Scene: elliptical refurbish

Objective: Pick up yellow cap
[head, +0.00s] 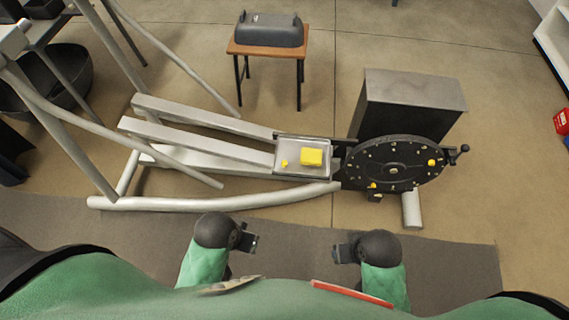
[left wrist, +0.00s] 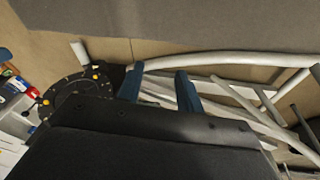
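A small round yellow cap (head: 284,163) lies on the grey metal tray (head: 290,171) of the elliptical machine, left of a larger yellow block (head: 312,157). Two more small yellow pieces sit on the black disc (head: 395,172), one near its right edge (head: 432,162) and one near its lower left edge (head: 373,185). The disc also shows in the left wrist view (left wrist: 72,103). My left gripper (head: 256,243) is below the tray, apart from it; its blue fingers (left wrist: 158,78) are spread with nothing between them. My right gripper (head: 338,252) is below the disc, touching nothing; its fingers are unclear.
White frame tubes (head: 220,203) lie between my grippers and the tray. A grey box (head: 410,95) stands behind the disc. A wooden stool (head: 268,50) with a dark grey cover (head: 270,29) stands behind the tray. The grey mat (head: 450,260) before me is clear.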

